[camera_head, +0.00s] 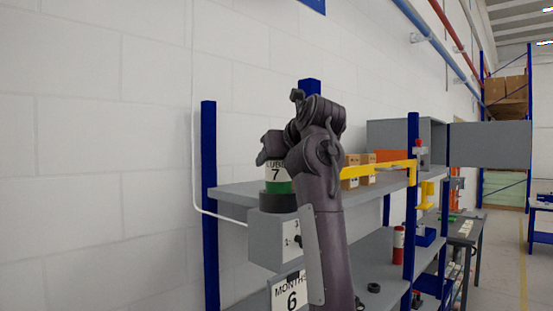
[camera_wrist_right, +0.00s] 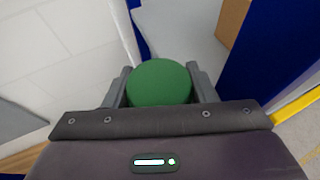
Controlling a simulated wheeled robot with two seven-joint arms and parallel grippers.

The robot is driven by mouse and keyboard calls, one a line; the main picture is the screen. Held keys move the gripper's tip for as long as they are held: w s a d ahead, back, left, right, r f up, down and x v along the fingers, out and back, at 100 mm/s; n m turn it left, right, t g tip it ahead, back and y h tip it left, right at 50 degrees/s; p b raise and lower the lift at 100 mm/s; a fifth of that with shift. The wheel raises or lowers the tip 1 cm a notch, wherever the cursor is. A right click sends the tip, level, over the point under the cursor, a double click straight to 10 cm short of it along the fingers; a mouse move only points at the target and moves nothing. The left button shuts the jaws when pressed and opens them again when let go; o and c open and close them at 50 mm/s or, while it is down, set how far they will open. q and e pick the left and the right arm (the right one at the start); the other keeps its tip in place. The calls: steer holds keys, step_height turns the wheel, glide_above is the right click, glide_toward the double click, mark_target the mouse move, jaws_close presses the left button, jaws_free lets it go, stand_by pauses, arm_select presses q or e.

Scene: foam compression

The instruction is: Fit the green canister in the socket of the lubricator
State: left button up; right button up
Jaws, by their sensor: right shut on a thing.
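The green canister (camera_head: 279,186) has a white label with a 7 on it. It stands upright over the dark round socket (camera_head: 278,201) on top of the grey lubricator box (camera_head: 273,237). I cannot tell how deep it sits in the socket. My right gripper (camera_head: 271,153) is shut on the canister's upper part, and my arm hides some of the box's right side. In the right wrist view the canister's green round top (camera_wrist_right: 160,82) lies between the two fingers. My left gripper is not in view.
A grey shelf (camera_head: 233,193) with blue posts (camera_head: 209,205) runs behind the lubricator. Cardboard boxes (camera_head: 367,160), a yellow bracket (camera_head: 388,168) and a red canister (camera_head: 398,245) are to the right. A sign with a 6 (camera_head: 290,297) hangs below the box.

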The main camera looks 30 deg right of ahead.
steer(key=shift+f+b, duration=0.4)
steer(key=shift+f, duration=0.15)
steer(key=o, duration=1.1)
steer(key=shift+o, duration=0.6)
steer(key=shift+a+r, duration=0.1)
steer(key=shift+a, duration=0.2)
steer(key=shift+d, duration=0.1)
steer(key=shift+s, duration=0.1)
steer(key=b+v, duration=0.3)
steer(key=v, duration=0.4)
steer(key=shift+s+b, duration=0.15)
steer(key=shift+b, duration=0.2)
